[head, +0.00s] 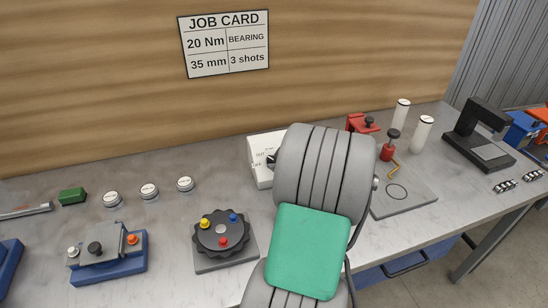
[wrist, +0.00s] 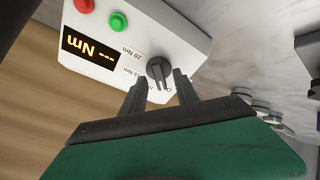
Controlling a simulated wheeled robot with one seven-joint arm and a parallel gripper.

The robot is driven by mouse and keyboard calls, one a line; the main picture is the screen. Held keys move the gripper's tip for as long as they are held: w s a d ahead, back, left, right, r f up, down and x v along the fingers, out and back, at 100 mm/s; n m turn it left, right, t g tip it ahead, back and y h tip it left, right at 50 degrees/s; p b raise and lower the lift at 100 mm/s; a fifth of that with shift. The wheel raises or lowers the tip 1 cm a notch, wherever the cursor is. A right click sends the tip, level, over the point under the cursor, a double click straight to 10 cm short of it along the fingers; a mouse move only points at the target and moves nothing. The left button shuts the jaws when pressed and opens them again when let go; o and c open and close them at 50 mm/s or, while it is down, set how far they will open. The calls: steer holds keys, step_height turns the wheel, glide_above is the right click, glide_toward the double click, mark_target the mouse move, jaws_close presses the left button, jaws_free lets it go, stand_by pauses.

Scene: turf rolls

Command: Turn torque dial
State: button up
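The torque dial (wrist: 159,71) is a dark round knob on a white box (wrist: 125,35). The wrist view shows the box upside down, with "20 Nm" and another Nm label beside the knob. Its display (wrist: 90,48) reads "--- Nm". My gripper (wrist: 161,77) is open, with one fingertip at each side of the knob. I cannot tell whether either finger touches it. In the head view, part of the white box (head: 262,148) shows, and my arm hides the rest and the gripper.
The job card (head: 224,43) on the wall reads 20 Nm, BEARING, 35 mm, 3 shots. Red (wrist: 83,5) and green (wrist: 118,21) buttons sit on the box. A black rotary fixture (head: 221,233) stands left of my arm; a grey plate (head: 405,195) lies right.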

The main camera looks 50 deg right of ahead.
steer(key=shift+x, duration=0.9)
jaws_close()
